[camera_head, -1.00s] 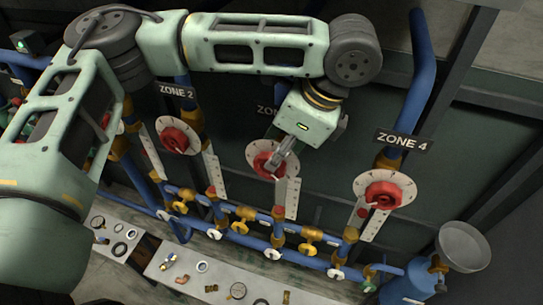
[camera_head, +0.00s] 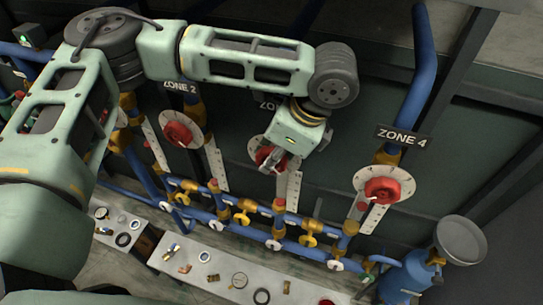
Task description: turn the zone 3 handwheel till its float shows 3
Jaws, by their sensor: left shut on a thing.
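The zone 3 handwheel (camera_head: 265,156) is red and sits on a round white dial (camera_head: 254,149), partly covered by my left gripper. My left gripper (camera_head: 271,160) is shut on this handwheel, its arm reaching in from the left and down from above. A white scale strip (camera_head: 294,187) with marks runs down beside the wheel. The float and its reading are too small to tell. The zone 3 label (camera_head: 267,105) is mostly hidden behind my arm. My right gripper is not in view.
The zone 2 handwheel (camera_head: 179,134) is to the left, and the zone 4 handwheel (camera_head: 382,190) is to the right under its label (camera_head: 404,136). Blue pipes with brass valves (camera_head: 243,218) run below. A grey bench (camera_head: 215,268) holds small parts. A blue cylinder (camera_head: 405,277) stands at lower right.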

